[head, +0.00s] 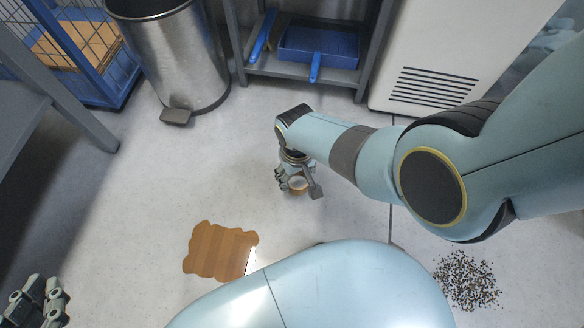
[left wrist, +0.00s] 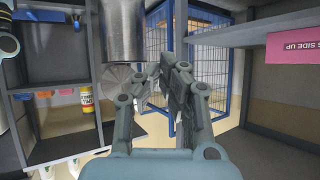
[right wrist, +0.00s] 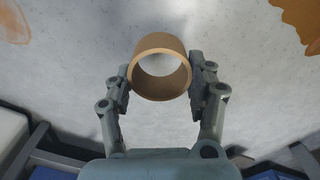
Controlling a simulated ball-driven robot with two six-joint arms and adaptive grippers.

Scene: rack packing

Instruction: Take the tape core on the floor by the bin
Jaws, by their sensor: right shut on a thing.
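The tape core (right wrist: 149,50), a short tan cardboard ring, sits between the fingertips of my right gripper (right wrist: 160,78), which is shut on it from both sides. In the head view the core (head: 298,184) shows at the fingers of my right gripper (head: 294,181), low over the open floor; I cannot tell if it touches the floor. The bin (head: 180,58), a steel pedal bin, stands at the upper left, well apart from the core. My left gripper (head: 38,299) is at the lower left corner, holding nothing visible; its fingers are close together in the left wrist view (left wrist: 160,72).
A brown patch (head: 220,250) lies on the floor left of my base, dark granules (head: 467,281) to the right. A shelf with a blue dustpan (head: 320,47) and a white cabinet (head: 440,52) stand at the back. A blue cage (head: 117,82) and grey table (head: 22,104) are left.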

